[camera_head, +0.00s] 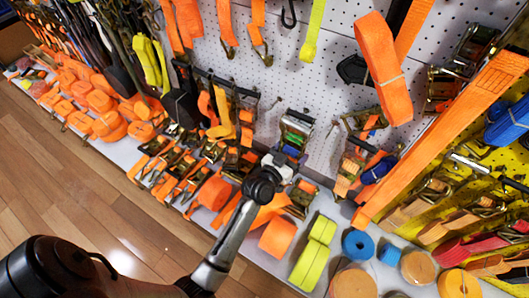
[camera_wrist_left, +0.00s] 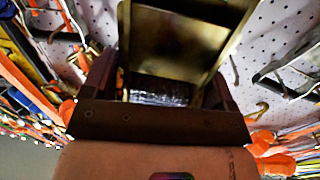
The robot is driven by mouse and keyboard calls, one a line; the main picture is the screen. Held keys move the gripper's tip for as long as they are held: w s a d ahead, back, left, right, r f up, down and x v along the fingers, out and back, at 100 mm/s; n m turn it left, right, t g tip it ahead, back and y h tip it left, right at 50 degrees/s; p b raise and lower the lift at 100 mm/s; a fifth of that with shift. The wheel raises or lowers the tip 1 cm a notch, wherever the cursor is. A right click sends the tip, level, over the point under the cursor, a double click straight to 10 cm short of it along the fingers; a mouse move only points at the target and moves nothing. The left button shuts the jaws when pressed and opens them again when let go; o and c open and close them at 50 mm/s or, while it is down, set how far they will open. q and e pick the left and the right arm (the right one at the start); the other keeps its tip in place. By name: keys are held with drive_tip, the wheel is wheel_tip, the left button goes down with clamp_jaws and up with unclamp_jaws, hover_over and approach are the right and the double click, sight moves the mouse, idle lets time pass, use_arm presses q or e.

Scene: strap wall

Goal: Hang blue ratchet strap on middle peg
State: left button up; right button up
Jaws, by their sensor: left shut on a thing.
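My left gripper (camera_head: 287,160) is shut on a ratchet strap (camera_head: 296,130), with a metal buckle frame and a blue band below it. It is held upright in front of the white pegboard (camera_head: 320,85). In the left wrist view the metal frame (camera_wrist_left: 185,45) stands between the two fingers (camera_wrist_left: 155,95) and hides much of the board behind it. A thin peg (camera_head: 271,104) sticks out to the left of the held strap, and another peg (camera_head: 335,128) shows to its right. I cannot tell whether the strap touches a peg. My right gripper is out of view.
Orange straps with buckles (camera_head: 235,105) hang close on the left. A strap with a blue bundle (camera_head: 378,168) hangs on the right. A wide orange strap (camera_head: 385,70) hangs above. The shelf below holds orange rolls (camera_head: 277,237), a yellow roll (camera_head: 312,255) and a blue roll (camera_head: 357,243).

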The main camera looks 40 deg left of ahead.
use_arm(q)
drive_tip(key=w+d+f+m+h, duration=0.1)
drive_tip(key=d+f+m+h, duration=0.2)
drive_tip(key=d, duration=0.4)
drive_tip(key=shift+n, duration=0.7)
drive_tip(key=shift+w+a+f+b, duration=0.25)
drive_tip(key=shift+w+f+b, duration=0.25)
drive_tip(key=shift+w+b, duration=1)
drive_tip(key=shift+w+a+f+b, duration=0.2)
drive_tip(key=shift+w+f+b, duration=0.3)
drive_tip(key=shift+w+b, duration=0.95)
drive_tip(key=shift+w+a+f+b, duration=0.25)
drive_tip(key=shift+w+f+b, duration=0.25)
drive_tip(key=shift+w+b, duration=1)
drive_tip(key=shift+w+f+p, duration=0.2)
drive_tip(key=shift+w+p, duration=0.3)
drive_tip(key=shift+w, duration=0.1)
